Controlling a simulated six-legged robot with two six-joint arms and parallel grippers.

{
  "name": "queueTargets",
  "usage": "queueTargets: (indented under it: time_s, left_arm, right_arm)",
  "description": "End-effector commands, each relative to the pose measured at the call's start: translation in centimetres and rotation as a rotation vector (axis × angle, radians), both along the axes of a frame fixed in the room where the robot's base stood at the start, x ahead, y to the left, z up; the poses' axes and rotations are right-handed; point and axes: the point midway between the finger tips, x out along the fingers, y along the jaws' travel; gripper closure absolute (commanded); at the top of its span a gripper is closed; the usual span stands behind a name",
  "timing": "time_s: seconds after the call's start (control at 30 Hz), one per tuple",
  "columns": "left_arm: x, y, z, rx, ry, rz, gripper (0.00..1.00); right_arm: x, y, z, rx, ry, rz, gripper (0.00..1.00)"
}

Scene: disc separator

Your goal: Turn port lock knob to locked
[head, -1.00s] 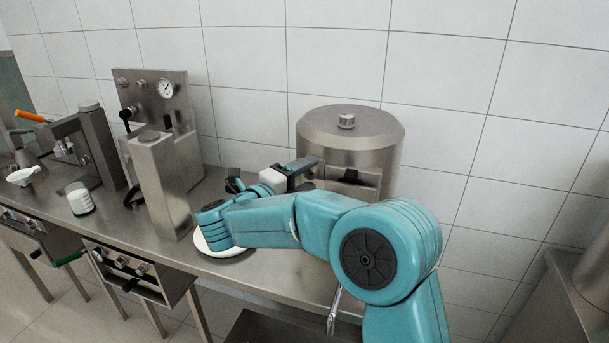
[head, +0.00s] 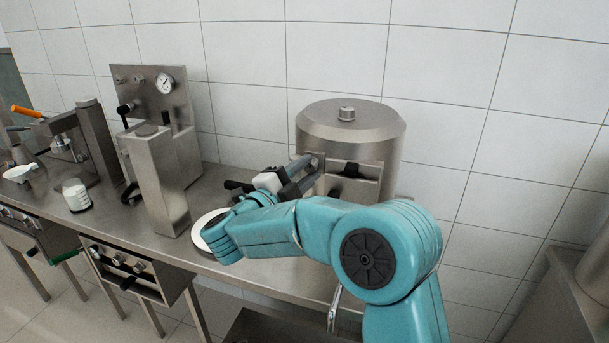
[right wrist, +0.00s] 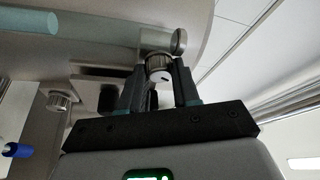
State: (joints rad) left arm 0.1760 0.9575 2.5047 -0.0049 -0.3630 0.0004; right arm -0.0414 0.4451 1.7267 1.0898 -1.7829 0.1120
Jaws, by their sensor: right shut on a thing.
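The steel drum-shaped separator (head: 350,133) stands against the tiled wall, with a recessed panel on its front. My right gripper (head: 308,168) is at the left edge of that panel, its jaws tilted up to the right. In the right wrist view, my right gripper (right wrist: 159,72) is shut on a ridged round metal knob (right wrist: 157,64) with a pale end face. No lock marking is readable. The fingers hide the held knob in the head view. A second metal knob (right wrist: 61,102) stands apart at left in the wrist view. My left gripper is not in view.
A black knob (head: 350,170) sits in the front panel, close to the right of my gripper. A white plate (head: 207,226) lies partly behind my right forearm. A tall steel box unit (head: 158,185) and a small glass (head: 77,196) stand further left.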

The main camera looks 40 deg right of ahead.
Motion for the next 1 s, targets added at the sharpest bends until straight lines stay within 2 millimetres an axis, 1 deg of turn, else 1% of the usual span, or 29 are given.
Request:
queueTargets:
  time_s: [0.23, 0.27, 0.3, 0.33, 0.8, 0.9, 1.0]
  left_arm:
    - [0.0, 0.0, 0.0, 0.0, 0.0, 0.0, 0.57]
    - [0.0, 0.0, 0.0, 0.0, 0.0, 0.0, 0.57]
    - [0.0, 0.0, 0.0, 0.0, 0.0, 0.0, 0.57]
    - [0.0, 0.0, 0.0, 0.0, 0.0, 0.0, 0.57]
    - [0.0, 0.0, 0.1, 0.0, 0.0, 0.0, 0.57]
    - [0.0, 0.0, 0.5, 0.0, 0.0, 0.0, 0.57]
    - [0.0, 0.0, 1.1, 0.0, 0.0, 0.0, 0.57]
  right_arm:
    - [0.0, 0.1, -0.1, 0.002, 0.005, 0.002, 0.99]
    - [0.0, 0.1, -0.1, 0.002, 0.005, 0.002, 0.62]
    - [0.0, 0.1, -0.1, 0.002, 0.005, 0.002, 0.49]
    - [0.0, 0.1, -0.1, 0.002, 0.004, 0.002, 0.43]
    - [0.0, 0.0, 0.0, 0.005, -0.006, 0.0, 0.43]
    - [0.0, 0.0, 0.2, 0.03, -0.052, 0.001, 0.43]
    - [0.0, 0.0, 0.5, 0.086, -0.161, 0.0, 0.43]
